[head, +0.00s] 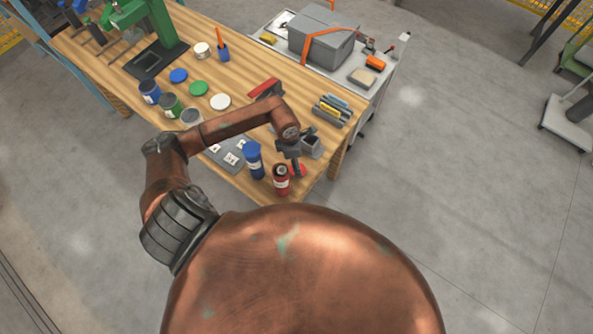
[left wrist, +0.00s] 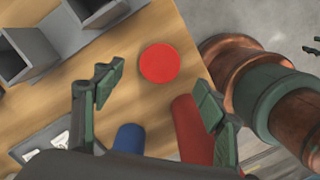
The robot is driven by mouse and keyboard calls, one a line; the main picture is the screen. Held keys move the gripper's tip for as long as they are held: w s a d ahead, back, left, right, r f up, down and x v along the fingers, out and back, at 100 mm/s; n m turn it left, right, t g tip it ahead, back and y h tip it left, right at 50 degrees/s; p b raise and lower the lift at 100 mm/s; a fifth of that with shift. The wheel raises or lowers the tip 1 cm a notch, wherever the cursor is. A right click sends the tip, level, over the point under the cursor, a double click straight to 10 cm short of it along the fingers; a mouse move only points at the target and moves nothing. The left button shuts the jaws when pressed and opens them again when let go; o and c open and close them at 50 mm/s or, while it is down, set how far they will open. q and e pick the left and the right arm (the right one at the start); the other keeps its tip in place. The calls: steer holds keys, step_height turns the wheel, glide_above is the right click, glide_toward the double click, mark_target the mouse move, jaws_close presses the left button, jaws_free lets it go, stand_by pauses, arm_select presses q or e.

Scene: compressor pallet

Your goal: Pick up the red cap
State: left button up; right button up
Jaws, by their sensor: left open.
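The red cap (left wrist: 159,63) is a flat round disc on the wooden bench top, near the bench's edge. In the head view the red cap (head: 299,170) shows partly behind my left gripper (head: 295,168). In the left wrist view my left gripper (left wrist: 158,90) is open and empty. Its two fingers stand apart on either side below the cap, not touching it as far as I can see.
A red bottle (head: 281,182) and a blue bottle (head: 253,162) stand close by the gripper. A grey open bin (head: 312,147) stands just beyond the cap. A grey tray (head: 228,156), several cans and loose lids lie farther left along the bench (head: 225,60).

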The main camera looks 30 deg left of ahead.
arm_select(q)
steer(key=f, duration=0.6)
steer(key=shift+w+d, duration=0.15)
steer(key=shift+d, duration=0.1)
steer(key=shift+c, duration=0.3)
steer(key=c, duration=0.8)
